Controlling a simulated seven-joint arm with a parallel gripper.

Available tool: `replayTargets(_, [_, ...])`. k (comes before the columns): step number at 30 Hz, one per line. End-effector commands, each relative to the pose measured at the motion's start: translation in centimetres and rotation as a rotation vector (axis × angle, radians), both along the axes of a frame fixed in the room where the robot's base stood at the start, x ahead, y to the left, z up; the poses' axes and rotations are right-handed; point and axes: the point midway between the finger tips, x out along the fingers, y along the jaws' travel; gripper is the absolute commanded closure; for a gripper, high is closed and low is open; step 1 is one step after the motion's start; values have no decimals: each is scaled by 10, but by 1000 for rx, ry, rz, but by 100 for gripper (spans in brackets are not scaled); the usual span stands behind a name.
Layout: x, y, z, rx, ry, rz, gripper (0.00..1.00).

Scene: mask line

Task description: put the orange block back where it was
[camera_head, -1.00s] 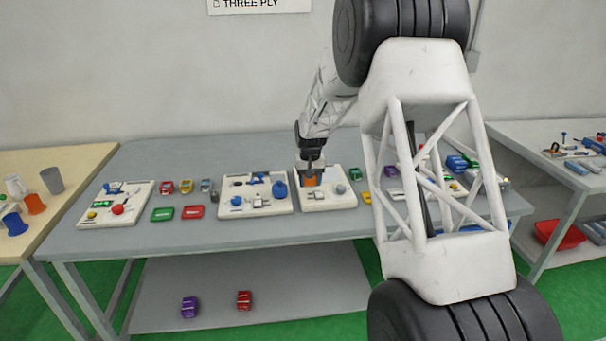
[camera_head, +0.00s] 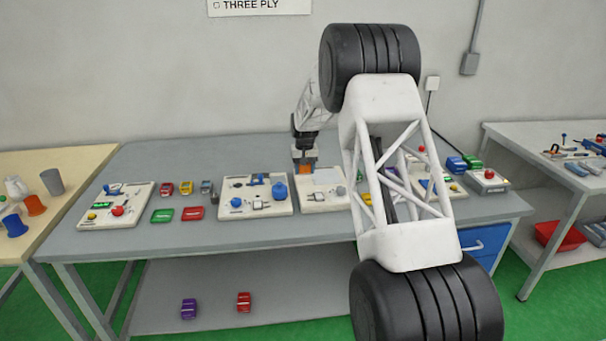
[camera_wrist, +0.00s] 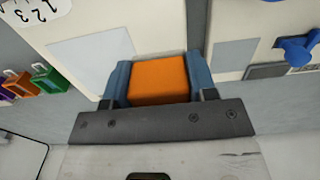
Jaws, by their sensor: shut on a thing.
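The orange block (camera_wrist: 158,80) sits between the two blue-grey fingers of my gripper (camera_wrist: 160,82) in the wrist view, and the jaws are shut on it. In the head view the orange block (camera_head: 305,169) shows below my gripper (camera_head: 304,163), over the back left part of a white board (camera_head: 327,203). I cannot tell whether the block touches that board. A pale grey rectangle (camera_wrist: 92,62) lies bare on the board in the wrist view, left of the block. My arm hides part of the table to the right.
A white board with blue parts (camera_head: 243,212) stands just left. Red and green flat blocks (camera_head: 192,213) lie further left, beside another board (camera_head: 100,217). Padlock-like pieces (camera_wrist: 48,80) hang or lie at left in the wrist view. A side table (camera_head: 585,155) stands right.

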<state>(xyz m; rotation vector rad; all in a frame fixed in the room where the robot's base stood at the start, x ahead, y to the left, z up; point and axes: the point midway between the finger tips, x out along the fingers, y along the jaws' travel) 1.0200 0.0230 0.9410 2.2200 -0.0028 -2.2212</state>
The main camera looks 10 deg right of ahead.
Motion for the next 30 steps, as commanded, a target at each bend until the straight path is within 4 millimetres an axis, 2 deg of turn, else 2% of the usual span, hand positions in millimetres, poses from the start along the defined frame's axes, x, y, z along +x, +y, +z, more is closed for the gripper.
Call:
replayTargets(6, [23,0,-3,0,-1,0,74])
replayTargets(11, [32,1,-3,0,0,0,74])
replayTargets(24, [34,1,-4,0,0,0,74])
replayTargets(30, [34,1,-19,0,0,0,74])
